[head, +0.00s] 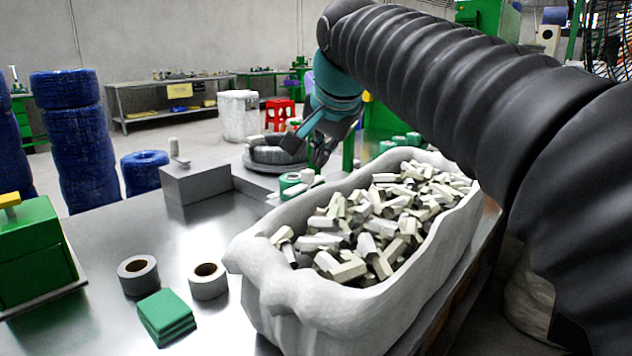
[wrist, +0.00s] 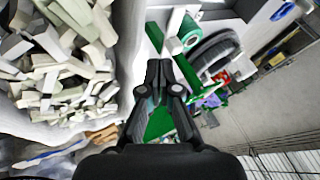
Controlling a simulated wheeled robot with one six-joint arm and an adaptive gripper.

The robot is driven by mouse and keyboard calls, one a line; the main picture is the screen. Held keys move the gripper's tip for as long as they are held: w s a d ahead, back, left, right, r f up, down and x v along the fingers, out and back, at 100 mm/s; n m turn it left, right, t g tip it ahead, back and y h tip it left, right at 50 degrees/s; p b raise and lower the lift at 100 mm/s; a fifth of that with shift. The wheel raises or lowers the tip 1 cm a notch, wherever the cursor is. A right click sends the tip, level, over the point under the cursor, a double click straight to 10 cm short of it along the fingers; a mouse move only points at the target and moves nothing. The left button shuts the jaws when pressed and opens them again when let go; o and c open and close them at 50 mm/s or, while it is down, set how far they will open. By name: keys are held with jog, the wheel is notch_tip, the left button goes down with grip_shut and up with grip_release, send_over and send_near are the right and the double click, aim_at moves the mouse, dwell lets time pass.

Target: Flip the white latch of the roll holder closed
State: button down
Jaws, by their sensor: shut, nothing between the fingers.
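My gripper (head: 308,148) hangs over the far end of the table, beyond the white bin; in the wrist view its dark fingers (wrist: 160,76) are together and empty. The likely roll holder shows as a green roll (wrist: 190,30) with green parts, above the fingers in the wrist view. I cannot tell which is the latch. In the head view the green roll (head: 290,181) and a small white piece (head: 307,175) sit just below my gripper.
A white bin (head: 330,312) heaped with pale pieces stands at the right of the table. A grey block (head: 196,183) and a coiled dark cable (head: 277,150) are near the far edge. Tape rolls (head: 138,275) and green pads (head: 166,316) lie in front. The middle left tabletop is clear.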

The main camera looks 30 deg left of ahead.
aim_at(313, 183)
jog(key=b+x, duration=0.1)
jog(key=x, duration=0.9)
dwell(0.5)
